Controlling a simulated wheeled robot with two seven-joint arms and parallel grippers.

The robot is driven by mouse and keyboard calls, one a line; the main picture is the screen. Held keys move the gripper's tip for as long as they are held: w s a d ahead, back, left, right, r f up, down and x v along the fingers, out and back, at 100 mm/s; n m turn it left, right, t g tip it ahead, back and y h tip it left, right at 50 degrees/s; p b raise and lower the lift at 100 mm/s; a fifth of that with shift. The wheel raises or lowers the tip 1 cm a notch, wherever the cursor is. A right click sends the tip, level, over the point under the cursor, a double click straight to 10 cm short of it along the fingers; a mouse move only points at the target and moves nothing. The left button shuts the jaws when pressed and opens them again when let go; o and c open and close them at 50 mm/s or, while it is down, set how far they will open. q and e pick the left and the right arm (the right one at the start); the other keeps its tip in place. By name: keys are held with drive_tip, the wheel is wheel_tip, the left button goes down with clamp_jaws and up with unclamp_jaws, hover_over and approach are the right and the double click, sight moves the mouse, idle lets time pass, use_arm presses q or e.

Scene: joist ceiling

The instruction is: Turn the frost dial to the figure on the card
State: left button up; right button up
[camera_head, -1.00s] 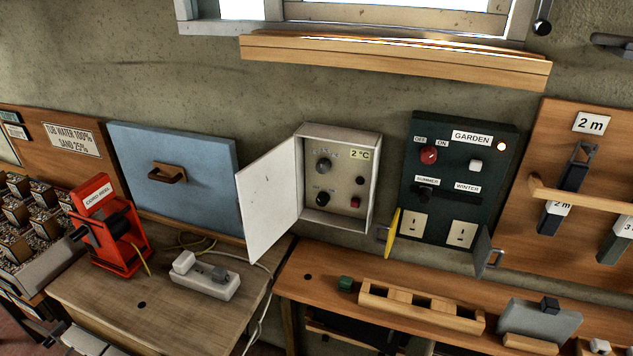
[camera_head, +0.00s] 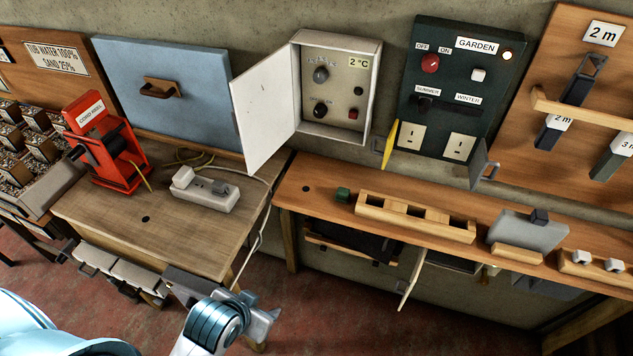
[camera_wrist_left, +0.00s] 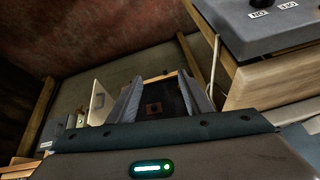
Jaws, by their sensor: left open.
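An open white wall box (camera_head: 340,48) holds two dark round knobs, an upper one (camera_head: 321,75) with small marks around it and a lower one (camera_head: 320,110). The marks are too small to read, so I cannot tell from lettering which is the frost dial. A card (camera_head: 358,62) reading "2 °C" sits at the box's upper right. My left gripper (camera_head: 187,284) is low in front of the left bench, well below the box and touching neither knob. In the left wrist view its two fingers (camera_wrist_left: 163,85) are apart with nothing held. My right gripper is not in view.
The box's white door (camera_head: 264,110) stands open to the left. A socket strip (camera_head: 205,190) and red cord reel (camera_head: 105,145) stand on the left bench (camera_head: 110,210).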

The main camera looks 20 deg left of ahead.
use_arm(q)
drive_tip(key=w+r+m+t, duration=0.1)
drive_tip(key=w+r+t, duration=0.5)
drive_tip(key=w+r, duration=0.7)
drive_tip(key=w+r+m+t, duration=0.1)
drive_tip(key=w+r+t, duration=0.5)
drive_tip(key=w+r, duration=0.7)
wheel_tip(320, 180, up, 6)
drive_tip(key=shift+a+r, duration=0.15)
drive_tip(key=shift+a, duration=0.1)
drive_tip(key=shift+w, duration=0.1)
drive_tip(key=p, duration=0.4)
approach(318, 80)
drive_tip(key=w, duration=0.8)
drive_tip(key=shift+w, duration=0.4)
